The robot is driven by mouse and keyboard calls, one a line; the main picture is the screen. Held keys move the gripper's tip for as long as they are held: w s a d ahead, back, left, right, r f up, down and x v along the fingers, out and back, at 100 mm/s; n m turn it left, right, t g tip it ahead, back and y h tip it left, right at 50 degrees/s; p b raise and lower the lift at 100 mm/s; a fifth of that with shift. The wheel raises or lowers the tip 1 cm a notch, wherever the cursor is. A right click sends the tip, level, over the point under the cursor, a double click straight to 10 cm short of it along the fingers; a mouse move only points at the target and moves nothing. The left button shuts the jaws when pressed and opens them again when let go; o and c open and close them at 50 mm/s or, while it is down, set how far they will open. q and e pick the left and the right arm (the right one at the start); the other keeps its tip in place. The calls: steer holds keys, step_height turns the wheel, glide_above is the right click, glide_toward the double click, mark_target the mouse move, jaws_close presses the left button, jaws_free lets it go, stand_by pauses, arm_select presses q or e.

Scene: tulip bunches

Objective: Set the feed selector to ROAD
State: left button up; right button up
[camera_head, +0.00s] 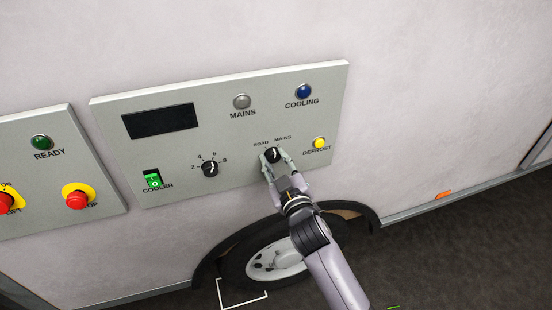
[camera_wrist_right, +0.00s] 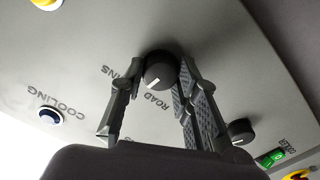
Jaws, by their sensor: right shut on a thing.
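The feed selector (camera_head: 272,155) is a small black knob on the grey panel, below the labels ROAD (camera_head: 261,143) and MAINS (camera_head: 283,138). My right gripper (camera_head: 275,158) is shut on it from below, one finger on each side. In the right wrist view the knob (camera_wrist_right: 158,68) sits between the fingertips of the gripper (camera_wrist_right: 160,75). Its white line slants to the lower left there, towards the gap between ROAD (camera_wrist_right: 158,103) and the partly hidden MAINS (camera_wrist_right: 120,71). I cannot tell its exact setting. My left gripper is not in view.
The panel (camera_head: 225,125) also carries a numbered knob (camera_head: 210,169), a green COOLER switch (camera_head: 152,180), a yellow DEFROST button (camera_head: 319,143) and a blue COOLING lamp (camera_head: 304,91). Red stop button (camera_head: 76,200) is on the left panel. A wheel (camera_head: 280,262) is below.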

steer(key=n+p, duration=0.1)
steer(key=n, duration=0.3)
steer(key=shift+r+n, duration=0.1)
steer(key=shift+n, duration=2)
steer(key=shift+p, duration=0.3)
steer(key=o, duration=1.2)
steer(key=v, duration=1.2)
